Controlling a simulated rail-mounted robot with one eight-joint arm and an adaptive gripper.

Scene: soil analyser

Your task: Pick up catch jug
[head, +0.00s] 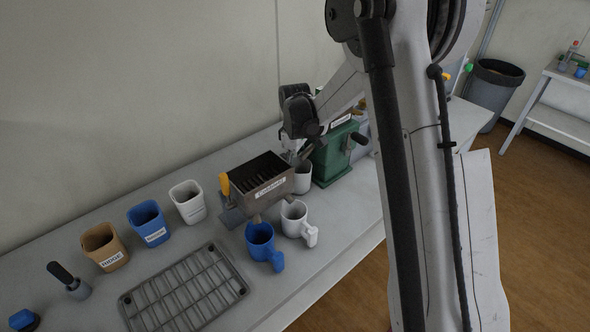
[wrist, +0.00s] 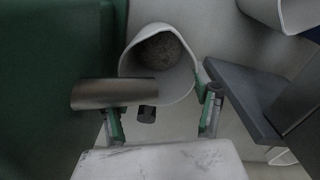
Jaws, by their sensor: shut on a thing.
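The catch jug (head: 303,179) is a white cup beside the green machine (head: 333,158), partly hidden behind the metal slotted box. In the wrist view the jug (wrist: 133,66) is seen from above, with a grey-brown, grainy mass (wrist: 161,52) inside. My gripper (head: 293,151) is above and beside the jug in the head view. In the wrist view my gripper (wrist: 161,98) has a green-padded finger on each side of the jug's near side and is shut on it. The exact contact is hidden. I cannot tell whether the jug touches the bench.
A metal spout (wrist: 99,94) crosses close to my left finger. The slotted box (head: 262,182) stands close by, with white (head: 296,217) and blue (head: 260,240) jugs in front. Labelled cups (head: 188,203) and a wire rack (head: 185,290) lie left. Bare bench (head: 340,215) shows at right.

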